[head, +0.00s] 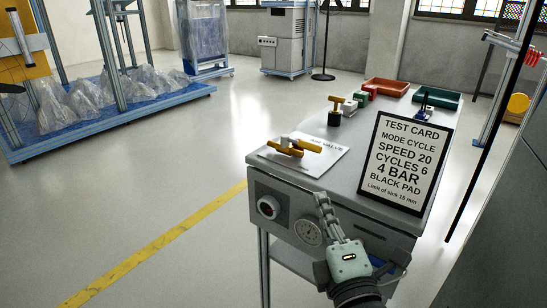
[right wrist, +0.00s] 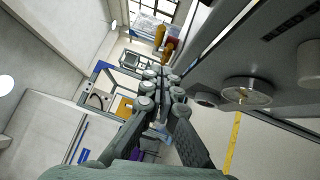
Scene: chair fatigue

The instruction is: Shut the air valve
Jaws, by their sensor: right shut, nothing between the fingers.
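The air valve (head: 291,144), with yellow parts and a pale body, sits on a white labelled plate (head: 325,158) at the front left of the grey bench top. My right gripper (head: 321,198) is shut and empty at the bench's front edge, apart from the valve and nearer to me. In the right wrist view its fingers (right wrist: 168,75) are together. My left gripper is not in view.
The bench front carries a round dial gauge (head: 307,232) and a dark round knob (head: 268,207), close to my right gripper. A test card (head: 405,163) stands on the right of the bench. Behind are a black-based yellow part (head: 335,111), a red tray (head: 387,87) and a green tray (head: 437,97).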

